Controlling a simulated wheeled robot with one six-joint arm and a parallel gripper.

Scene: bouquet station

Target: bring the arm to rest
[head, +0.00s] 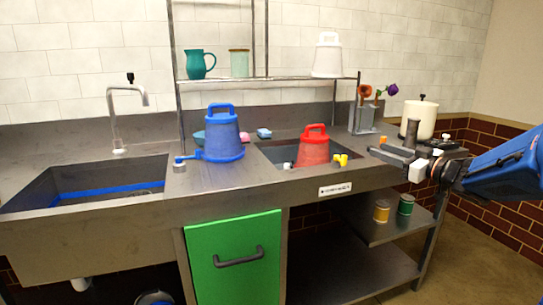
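My gripper (398,157) is at the right of the head view, on the end of my blue arm. It shows over the right end of the steel counter (205,180). Its fingers are small, dark and overlap grey things behind them, so I cannot tell whether they are apart or together. No held object can be made out.
A blue lidded bucket (223,138) and a red one (313,148) stand left of my gripper. A grey holder (363,118) with flowers and a cream canister (420,119) are close behind it. A sink (100,188) is at left. Floor shows at lower right.

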